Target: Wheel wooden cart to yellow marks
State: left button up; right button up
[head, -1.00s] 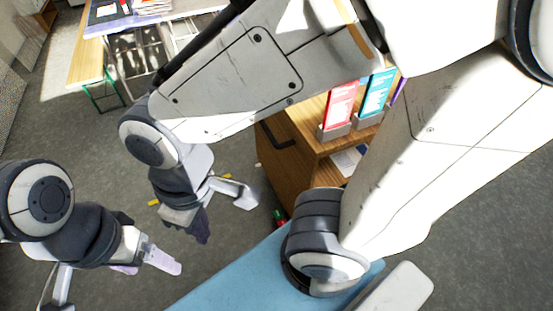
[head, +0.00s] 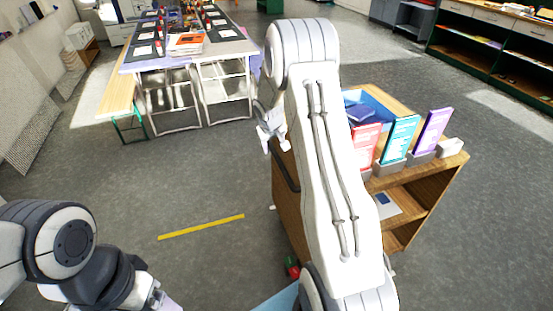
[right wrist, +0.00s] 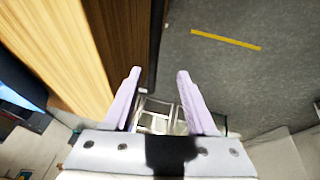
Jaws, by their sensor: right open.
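The wooden cart (head: 290,212) stands on the grey floor right of centre in the head view, partly hidden behind my right arm. A dark handle (head: 284,168) runs along its left side. My right gripper (head: 268,137) is open at the cart's left side, near the handle's far end. In the right wrist view the open fingers (right wrist: 157,88) are beside the cart's wooden panel (right wrist: 50,45); I cannot tell whether they straddle the handle. A yellow floor mark (head: 200,227) lies left of the cart, also in the right wrist view (right wrist: 225,40). My left gripper (head: 160,300) is cut off at the bottom edge.
Red, teal (head: 400,138) and purple stand-up cards and a blue tray are on the cart top. A table (head: 186,55) with papers and a wooden bench (head: 118,95) stand at the back left. Dark shelves (head: 490,60) line the back right. Floor around the yellow mark is clear.

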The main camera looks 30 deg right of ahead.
aim_at(278, 159)
jog(key=x, duration=0.7)
jog(key=d+x, duration=0.1)
jog(key=x, duration=0.3)
jog(key=shift+d+p, duration=0.15)
jog(key=shift+p, duration=0.25)
grip_shut()
dwell(0.9)
